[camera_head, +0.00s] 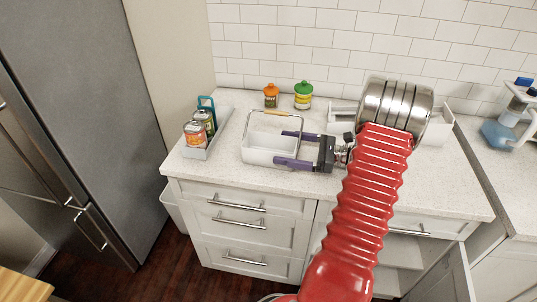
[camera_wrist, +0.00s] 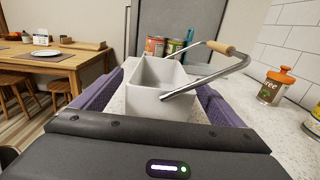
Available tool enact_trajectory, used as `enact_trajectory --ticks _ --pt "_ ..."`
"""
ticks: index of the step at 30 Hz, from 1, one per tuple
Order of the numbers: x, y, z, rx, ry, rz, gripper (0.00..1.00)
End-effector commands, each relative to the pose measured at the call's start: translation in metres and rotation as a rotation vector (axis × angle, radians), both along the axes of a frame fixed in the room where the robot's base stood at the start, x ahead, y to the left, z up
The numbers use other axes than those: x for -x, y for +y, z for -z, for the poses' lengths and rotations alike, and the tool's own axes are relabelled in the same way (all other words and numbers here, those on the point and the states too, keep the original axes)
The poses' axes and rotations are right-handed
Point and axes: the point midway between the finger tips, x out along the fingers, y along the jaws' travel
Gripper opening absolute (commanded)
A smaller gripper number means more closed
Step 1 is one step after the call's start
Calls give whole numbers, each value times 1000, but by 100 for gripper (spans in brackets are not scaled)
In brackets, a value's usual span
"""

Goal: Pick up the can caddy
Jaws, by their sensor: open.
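The can caddy (camera_head: 268,152) is a white open box with a metal handle and a wooden grip, standing on the speckled counter. In the wrist view the caddy (camera_wrist: 160,92) is straight ahead, with its handle raised and its wooden grip at the upper right; the inside that shows looks empty. My gripper (camera_head: 289,148) is open, its two purple fingers pointing left. One finger reaches along each side of the caddy. The gripper's dark body is close to the caddy's near end. I cannot tell whether the fingers touch it.
A grey tray (camera_head: 217,142) holding several cans stands left on the counter. An orange-lidded jar (camera_head: 271,96) and a green-lidded jar (camera_head: 303,96) stand at the back by the tiled wall. A fridge (camera_head: 85,110) is at the left. Bare counter lies in front of the caddy.

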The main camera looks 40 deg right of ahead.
Motion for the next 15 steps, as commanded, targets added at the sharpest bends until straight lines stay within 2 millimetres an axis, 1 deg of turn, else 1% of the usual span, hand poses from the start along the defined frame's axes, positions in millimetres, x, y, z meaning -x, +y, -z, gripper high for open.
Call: enact_trajectory --ticks 5,8,15 --pt "0 0 0 0 0 0 92" --pt "-4 3 1 -1 -1 -1 92" --pt "-29 20 4 -1 1 -2 92"
